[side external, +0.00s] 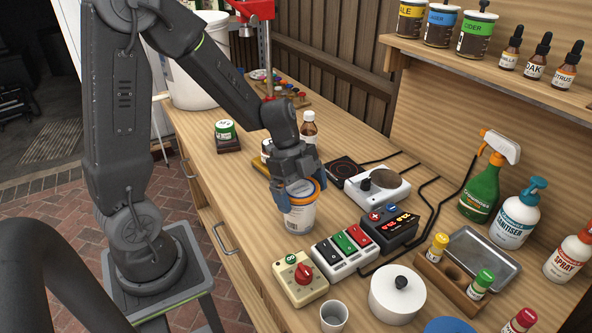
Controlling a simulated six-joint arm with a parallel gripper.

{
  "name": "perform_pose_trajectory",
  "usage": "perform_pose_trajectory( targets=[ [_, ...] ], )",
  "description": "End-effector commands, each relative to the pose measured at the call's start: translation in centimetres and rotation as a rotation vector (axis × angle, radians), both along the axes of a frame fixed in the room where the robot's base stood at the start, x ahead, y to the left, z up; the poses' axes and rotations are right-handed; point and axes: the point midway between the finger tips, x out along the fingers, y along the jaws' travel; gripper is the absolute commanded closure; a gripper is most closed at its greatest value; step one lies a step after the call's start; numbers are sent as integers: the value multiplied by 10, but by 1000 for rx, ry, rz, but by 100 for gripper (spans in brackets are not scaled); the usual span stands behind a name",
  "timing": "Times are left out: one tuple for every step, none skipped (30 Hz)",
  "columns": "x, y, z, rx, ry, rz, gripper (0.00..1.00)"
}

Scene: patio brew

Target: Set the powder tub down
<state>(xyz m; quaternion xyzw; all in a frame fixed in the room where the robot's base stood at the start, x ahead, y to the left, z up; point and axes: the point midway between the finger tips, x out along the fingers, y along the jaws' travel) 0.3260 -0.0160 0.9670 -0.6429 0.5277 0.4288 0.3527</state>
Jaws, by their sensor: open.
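The powder tub (300,218) is a white, labelled cylinder with an orange rim around its top. The jaws are open, one finger at the tub's left side. The far finger and part of the lid are hidden by the gripper body, so I cannot tell whether the fingers touch the tub.
A lidded white pot (397,295) is nearer. Bare bench (225,185) lies left.

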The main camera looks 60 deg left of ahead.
Motion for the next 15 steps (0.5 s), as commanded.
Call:
perform_pose_trajectory(
  targets=[
    [1, 3, 7, 0, -5, 3, 0],
    [0, 6, 12, 1, -6, 5, 0],
    [0, 9, 19, 2, -7, 4, 0],
    [-1, 11, 26, 3, -7, 4, 0],
    [-1, 14, 31, 3, -7, 5, 0],
    [-2, 17, 40, 3, -8, 5, 0],
    [-2, 20, 46, 4, -8, 3, 0],
    [-3, 22, 52, 3, -7, 5, 0],
    [-4, 25, 59, 3, -5, 5, 0],
    [-4, 27, 65, 3, -6, 4, 0],
    [-5, 30, 71, 3, -6, 4, 0],
    [-6, 32, 77, 3, -4, 4, 0],
    [-6, 34, 82, 4, -4, 4, 0],
    [-6, 36, 86, 3, -4, 4, 0],
    [-7, 37, 91, 2, -3, 3, 0]
  ],
)
